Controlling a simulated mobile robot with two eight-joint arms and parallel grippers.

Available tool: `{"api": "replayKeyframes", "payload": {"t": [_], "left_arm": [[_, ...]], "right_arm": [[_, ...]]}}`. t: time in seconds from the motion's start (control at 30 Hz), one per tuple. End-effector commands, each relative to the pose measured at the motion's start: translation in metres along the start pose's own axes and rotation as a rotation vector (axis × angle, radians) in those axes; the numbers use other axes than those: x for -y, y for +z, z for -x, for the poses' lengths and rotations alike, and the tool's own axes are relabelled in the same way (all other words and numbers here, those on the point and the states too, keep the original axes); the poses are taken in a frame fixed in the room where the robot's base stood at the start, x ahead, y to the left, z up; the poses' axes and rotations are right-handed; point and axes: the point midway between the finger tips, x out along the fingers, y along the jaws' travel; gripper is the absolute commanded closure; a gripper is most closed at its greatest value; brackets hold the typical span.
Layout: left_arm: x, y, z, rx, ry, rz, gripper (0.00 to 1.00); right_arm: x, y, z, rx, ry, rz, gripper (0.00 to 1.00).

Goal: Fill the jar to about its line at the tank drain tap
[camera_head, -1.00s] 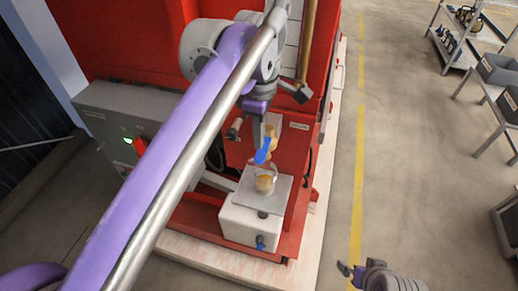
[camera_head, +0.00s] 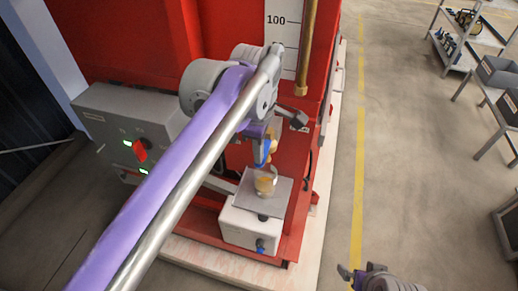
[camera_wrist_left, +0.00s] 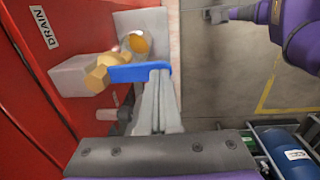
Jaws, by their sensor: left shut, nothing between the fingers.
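The brass drain tap (camera_wrist_left: 98,73) sticks out of the red tank wall beside the DRAIN label (camera_wrist_left: 45,27). Its blue lever (camera_wrist_left: 138,73) crosses the wrist view; part of it shows in the head view (camera_head: 265,156). My left gripper (camera_wrist_left: 158,78) is shut with nothing between its fingers, its tips against or very close to the lever. In the head view the left gripper (camera_head: 262,161) is above the jar. The jar (camera_head: 265,186) stands upright below the tap, tan or amber inside; its line and level are not clear. My right gripper (camera_head: 346,272) is low right, its jaws unclear.
A grey control cabinet (camera_head: 110,112) is left. Open floor with a yellow line (camera_head: 358,190) and shelving (camera_head: 470,35) lie right.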

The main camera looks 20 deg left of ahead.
Motion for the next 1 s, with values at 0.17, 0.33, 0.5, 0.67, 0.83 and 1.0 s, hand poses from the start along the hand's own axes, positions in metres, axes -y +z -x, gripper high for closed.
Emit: {"api": "replayKeyframes", "payload": {"t": [0.17, 0.33, 0.5, 0.67, 0.83, 1.0], "left_arm": [[0.005, 0.000, -0.008, 0.000, 0.112, -0.002, 1.00], [0.009, 0.000, -0.017, 0.001, 0.233, -0.001, 1.00], [0.010, 0.000, -0.024, 0.001, 0.340, -0.001, 1.00], [0.009, 0.000, -0.025, 0.000, 0.339, 0.000, 1.00], [0.009, 0.000, -0.025, 0.000, 0.338, 0.000, 1.00], [0.009, 0.000, -0.025, 0.000, 0.338, 0.000, 1.00]], "right_arm": [[0.000, 0.001, -0.001, 0.001, 0.000, 0.000, 0.00], [0.000, 0.001, -0.001, 0.001, 0.000, 0.000, 0.00], [0.000, 0.001, -0.001, 0.001, 0.000, 0.000, 0.00], [0.000, 0.001, -0.001, 0.001, 0.000, 0.000, 0.00], [0.000, 0.001, -0.001, 0.001, 0.000, 0.000, 0.00], [0.000, 0.001, -0.001, 0.001, 0.000, 0.000, 0.00]]}}
